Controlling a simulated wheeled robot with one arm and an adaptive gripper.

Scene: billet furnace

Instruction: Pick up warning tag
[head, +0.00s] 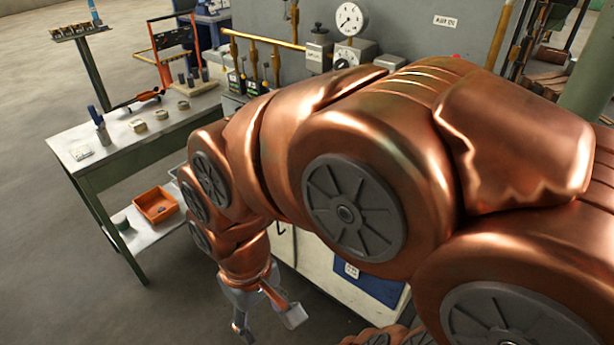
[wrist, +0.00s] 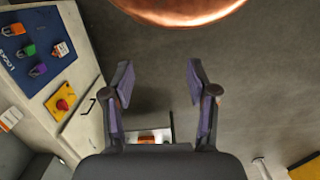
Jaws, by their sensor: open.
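My gripper (head: 267,318) hangs low over the floor in front of the white cabinet, pointing down. In the wrist view its two dark fingers (wrist: 161,88) are spread, with nothing between them. A small white piece with red marks (wrist: 61,49) is on the blue lockout board (wrist: 24,62), left of the fingers and apart from them. An orange and white tag-like piece (wrist: 10,118) is on the cabinet below the board. I cannot tell which of these is the warning tag. In the head view a small white piece (head: 351,270) shows on the blue board (head: 372,286).
Orange, green and purple padlocks sit on the board, above a red button on a yellow plate (wrist: 62,101). A green-legged workbench (head: 160,138) with small items stands left; an orange bin (head: 155,205) is on its lower shelf. Floor (head: 60,260) is clear at front left.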

